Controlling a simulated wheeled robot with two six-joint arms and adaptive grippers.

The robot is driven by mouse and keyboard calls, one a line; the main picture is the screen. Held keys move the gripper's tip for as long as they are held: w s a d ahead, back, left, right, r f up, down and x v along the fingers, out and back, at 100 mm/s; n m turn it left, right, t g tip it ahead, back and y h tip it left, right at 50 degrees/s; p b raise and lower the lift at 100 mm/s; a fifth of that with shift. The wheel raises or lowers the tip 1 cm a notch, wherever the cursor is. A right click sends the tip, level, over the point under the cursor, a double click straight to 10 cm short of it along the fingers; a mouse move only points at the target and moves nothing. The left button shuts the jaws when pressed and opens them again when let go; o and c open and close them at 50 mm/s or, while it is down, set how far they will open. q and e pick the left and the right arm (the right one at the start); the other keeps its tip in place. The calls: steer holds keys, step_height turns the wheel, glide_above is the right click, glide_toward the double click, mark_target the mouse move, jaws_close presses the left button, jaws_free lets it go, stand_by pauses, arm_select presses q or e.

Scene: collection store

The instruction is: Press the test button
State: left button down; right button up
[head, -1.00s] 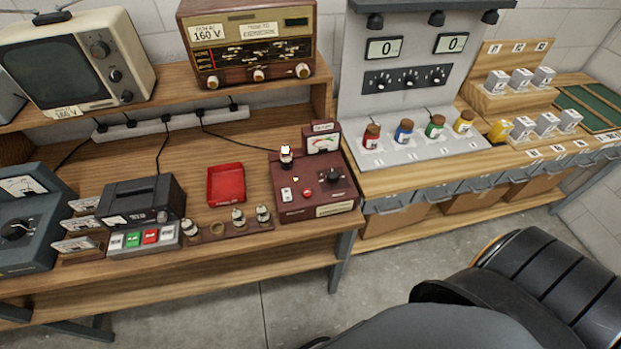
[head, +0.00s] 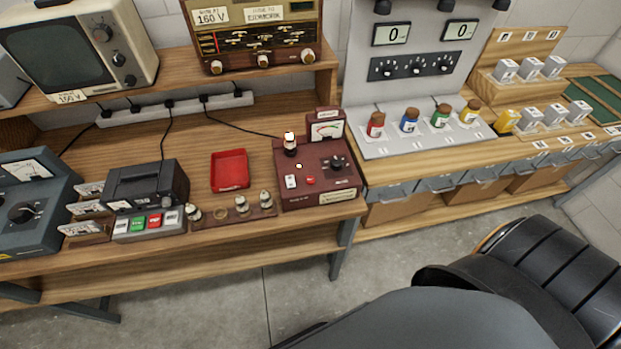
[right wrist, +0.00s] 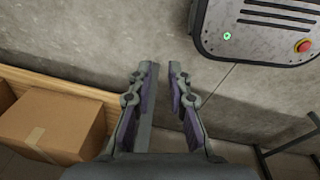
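The maroon tester (head: 335,188) stands at the right end of the wooden bench. It has a small red button (head: 310,181), a white rocker switch (head: 291,181), a black knob (head: 337,162) and a small pale lamp. A tube (head: 290,144) stands upright at its back left, beside a meter (head: 327,130). Any lettering at the red button is too small to read. My right gripper (right wrist: 161,68) is open and empty in the right wrist view, above the floor and away from the tester. My left gripper is not in view.
Left of the tester are a red tray (head: 230,184), a strip with several tubes (head: 241,204), and a black unit (head: 146,185) with coloured keys. A counter with coloured jars (head: 409,121) stands right. A cardboard box (right wrist: 52,120) sits on a low shelf.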

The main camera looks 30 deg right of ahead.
jaws_close()
stand_by(0.9)
